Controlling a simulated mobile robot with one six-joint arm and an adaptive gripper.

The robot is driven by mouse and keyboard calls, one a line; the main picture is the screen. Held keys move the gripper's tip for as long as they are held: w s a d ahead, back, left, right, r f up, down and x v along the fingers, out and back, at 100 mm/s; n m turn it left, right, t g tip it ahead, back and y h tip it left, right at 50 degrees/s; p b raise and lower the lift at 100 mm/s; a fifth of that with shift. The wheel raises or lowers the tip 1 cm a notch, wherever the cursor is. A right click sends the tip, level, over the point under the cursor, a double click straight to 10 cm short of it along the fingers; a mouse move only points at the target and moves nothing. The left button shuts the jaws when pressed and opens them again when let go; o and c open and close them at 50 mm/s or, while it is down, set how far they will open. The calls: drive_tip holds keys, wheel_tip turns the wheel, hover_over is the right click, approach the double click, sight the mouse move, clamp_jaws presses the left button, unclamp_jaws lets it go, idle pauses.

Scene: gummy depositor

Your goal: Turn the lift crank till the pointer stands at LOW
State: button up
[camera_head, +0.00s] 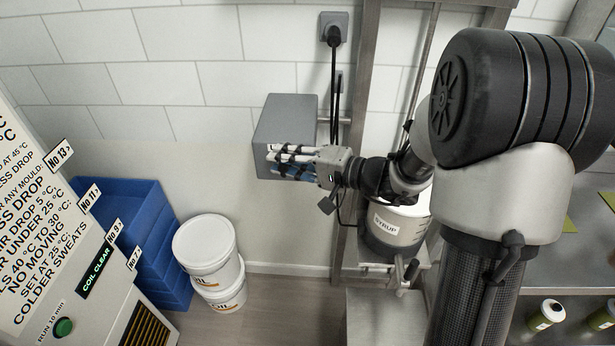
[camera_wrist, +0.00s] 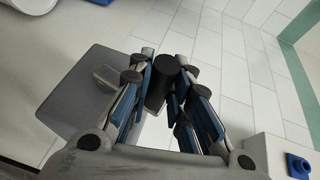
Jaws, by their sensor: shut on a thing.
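A grey box (camera_head: 288,112) is fixed against the wall beside a steel frame, and it also shows in the wrist view (camera_wrist: 78,92). My gripper (camera_head: 272,163) is in front of the box's lower part in the head view. In the wrist view my gripper (camera_wrist: 162,85) is shut around a dark cylindrical knob (camera_wrist: 165,70), which looks like the lift crank's handle. The crank arm itself is mostly hidden by the fingers. I cannot make out the pointer or a LOW mark in either view.
A pot labelled SYRUP (camera_head: 392,232) stands on a bracket of the steel frame (camera_head: 352,200), close under my arm. White tubs (camera_head: 205,250) and blue crates (camera_head: 150,225) stand at the left. A sign panel (camera_head: 40,230) fills the left edge. Black cables (camera_head: 334,90) hang above my gripper.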

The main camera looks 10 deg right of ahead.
drive_tip(key=a+b, duration=0.1)
drive_tip(key=w+a+b, duration=0.1)
drive_tip(key=a, duration=0.1)
drive_tip(key=shift+a+r, duration=0.1)
drive_tip(key=shift+a, duration=0.05)
drive_tip(key=a+f, duration=0.2)
drive_tip(key=a, duration=0.1)
drive_tip(key=shift+w, duration=0.2)
